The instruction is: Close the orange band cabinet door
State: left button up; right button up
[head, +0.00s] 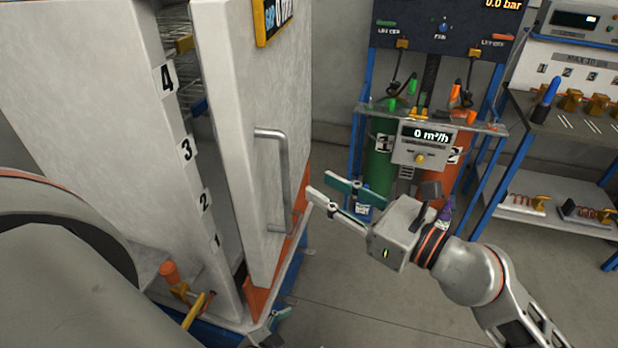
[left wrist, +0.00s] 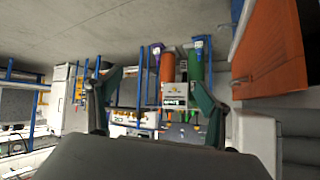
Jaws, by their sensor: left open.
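The grey cabinet (head: 105,60) stands at the left in the head view, with shelf numbers on its front edge. Its door (head: 235,150) is ajar, with a gap through which shelves show. The door has a grey bar handle (head: 285,175) and an orange band (head: 262,296) low down. My right gripper (head: 322,186) is open and empty, its fingertips just right of the handle in the picture; I cannot tell if it touches the door. My left gripper (left wrist: 155,77) is open and empty in the left wrist view, which looks upside down. An orange panel (left wrist: 270,50) shows at its right.
Behind my right gripper stands a gas rack with a green cylinder (head: 379,170) and an orange cylinder (head: 455,175). A workbench (head: 570,120) is at the right. An orange knob (head: 168,268) and yellow levers (head: 193,308) sit low by the cabinet. The floor (head: 400,300) is clear.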

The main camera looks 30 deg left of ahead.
jog(key=shift+s+d, duration=0.15)
jog(key=shift+d, duration=0.5)
